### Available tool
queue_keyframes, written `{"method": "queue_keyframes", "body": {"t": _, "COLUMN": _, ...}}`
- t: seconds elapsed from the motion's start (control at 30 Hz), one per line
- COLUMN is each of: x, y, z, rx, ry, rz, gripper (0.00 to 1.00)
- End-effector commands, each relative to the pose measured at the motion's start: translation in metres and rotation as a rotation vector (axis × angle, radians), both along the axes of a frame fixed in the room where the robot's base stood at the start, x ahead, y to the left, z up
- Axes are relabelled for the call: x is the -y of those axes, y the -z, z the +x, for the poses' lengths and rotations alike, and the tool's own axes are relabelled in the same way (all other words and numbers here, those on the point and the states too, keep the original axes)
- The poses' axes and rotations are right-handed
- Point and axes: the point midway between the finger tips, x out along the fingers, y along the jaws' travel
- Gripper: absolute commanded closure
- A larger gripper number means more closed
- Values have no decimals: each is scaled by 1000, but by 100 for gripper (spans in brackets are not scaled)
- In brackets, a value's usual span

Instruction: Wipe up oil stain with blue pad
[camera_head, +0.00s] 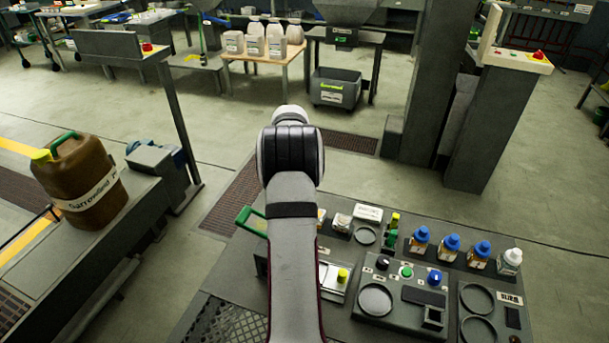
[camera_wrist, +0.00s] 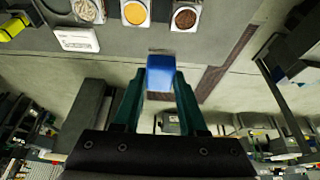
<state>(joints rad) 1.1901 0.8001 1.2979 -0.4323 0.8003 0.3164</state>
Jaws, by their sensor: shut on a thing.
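The blue pad (camera_wrist: 160,76) is a small blue block between the fingertips of my gripper (camera_wrist: 160,88) in the wrist view. My gripper has two dark green fingers, shut on the pad, and in the wrist view the pad appears just beyond the bench edge. In the head view my arm hides the gripper and the pad. I cannot make out an oil stain for certain in either view.
The bench (camera_head: 345,328) holds several blue-capped bottles, round dishes and a control box (camera_head: 407,300). A brown jug (camera_head: 82,185) stands on a bench at left. Open floor (camera_head: 555,185) lies to the right. A dish of yellow material (camera_wrist: 135,12) shows in the wrist view.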

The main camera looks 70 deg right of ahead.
Motion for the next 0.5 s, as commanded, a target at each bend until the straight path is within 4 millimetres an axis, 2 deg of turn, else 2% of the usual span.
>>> {"method": "queue_keyframes", "body": {"t": 0.07, "x": -4, "y": 3, "z": 1, "rx": 0, "ry": -50, "rz": 1, "gripper": 100}}
{"method": "queue_keyframes", "body": {"t": 0.17, "x": -17, "y": 11, "z": 7, "rx": 1, "ry": -235, "rz": 2, "gripper": 100}}
{"method": "queue_keyframes", "body": {"t": 0.5, "x": -67, "y": 31, "z": 52, "rx": 5, "ry": -1134, "rz": 0, "gripper": 100}}
